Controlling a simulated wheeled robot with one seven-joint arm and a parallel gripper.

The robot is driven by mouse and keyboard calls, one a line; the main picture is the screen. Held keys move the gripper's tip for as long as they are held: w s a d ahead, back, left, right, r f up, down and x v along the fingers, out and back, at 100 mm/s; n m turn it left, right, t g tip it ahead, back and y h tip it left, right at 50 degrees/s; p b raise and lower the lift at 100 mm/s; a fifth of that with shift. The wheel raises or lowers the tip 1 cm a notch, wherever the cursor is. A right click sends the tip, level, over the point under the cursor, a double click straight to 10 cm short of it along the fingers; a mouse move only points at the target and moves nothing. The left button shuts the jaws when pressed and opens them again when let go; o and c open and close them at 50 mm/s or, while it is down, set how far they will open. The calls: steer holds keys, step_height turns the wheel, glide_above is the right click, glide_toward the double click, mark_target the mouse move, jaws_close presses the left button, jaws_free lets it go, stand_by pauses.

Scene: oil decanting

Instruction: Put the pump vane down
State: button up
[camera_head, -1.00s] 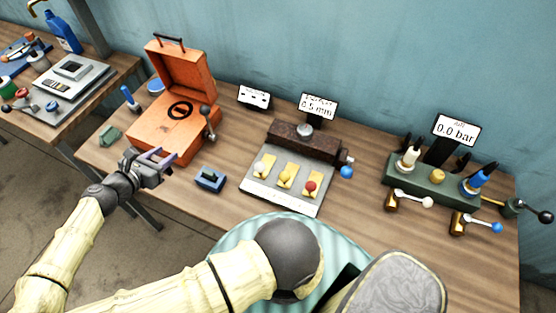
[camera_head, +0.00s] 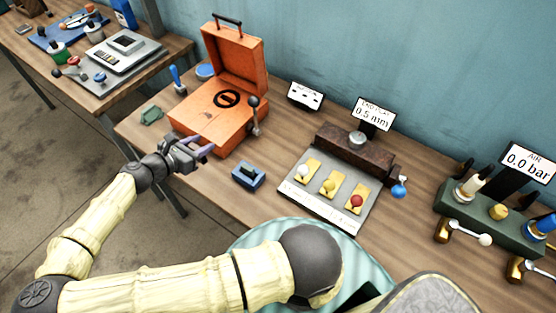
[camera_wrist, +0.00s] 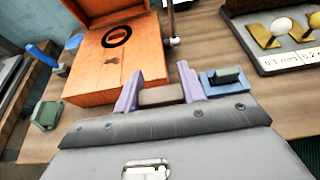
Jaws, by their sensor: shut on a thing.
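My gripper (camera_head: 198,150) is at the front edge of the table, just in front of the open orange box. In the wrist view its two purple fingers (camera_wrist: 160,82) are apart, with a brown flat piece (camera_wrist: 161,96) between them, which I take to be the pump vane. The fingers are shut on this piece. In the head view the piece is hidden or too small to make out. A blue holder with a dark green block (camera_head: 248,176) stands on the table to the right of my gripper, and it also shows in the wrist view (camera_wrist: 224,84).
The orange box (camera_head: 212,125) has its lid up and a lever at its right. A small green block (camera_head: 151,115) lies left of it. A plate with three coloured knobs (camera_head: 325,192) stands to the right. Bare table (camera_head: 222,189) lies in front of the blue holder.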

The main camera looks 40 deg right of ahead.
steer(key=shift+f+p, duration=0.45)
steer(key=shift+f, duration=2.45)
steer(key=shift+f+p, duration=0.4)
steer(key=shift+f, duration=1.7)
steer(key=shift+f, duration=0.1)
steer(key=o, duration=1)
